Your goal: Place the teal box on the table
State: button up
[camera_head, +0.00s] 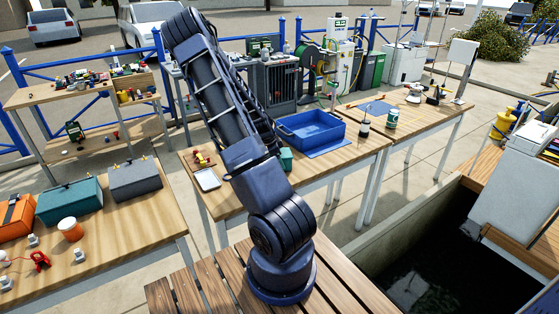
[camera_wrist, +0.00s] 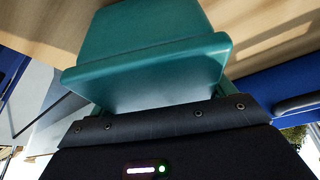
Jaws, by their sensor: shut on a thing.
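The teal box (camera_wrist: 150,35) fills the upper middle of the wrist view, with a wide rim facing the camera. My gripper (camera_wrist: 160,115) is shut on it; the fingertips are hard to make out. In the head view a small teal part (camera_head: 287,158) of the box shows beside my arm, at the middle wooden table (camera_head: 345,158). My arm hides the rest of the box and the gripper there. The box is over or at this tabletop, left of the blue tray; I cannot tell whether it touches the wood.
The blue tray (camera_head: 298,135) stands right of the box. A white-faced tablet (camera_head: 207,179) and small red items lie left. A dark cup (camera_head: 364,130) and green can (camera_head: 392,118) stand farther right. A larger teal toolbox (camera_head: 70,201) is on the left table.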

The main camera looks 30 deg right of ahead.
jog(key=shift+f, duration=0.15)
jog(key=o, duration=1.1)
jog(key=shift+c, duration=0.2)
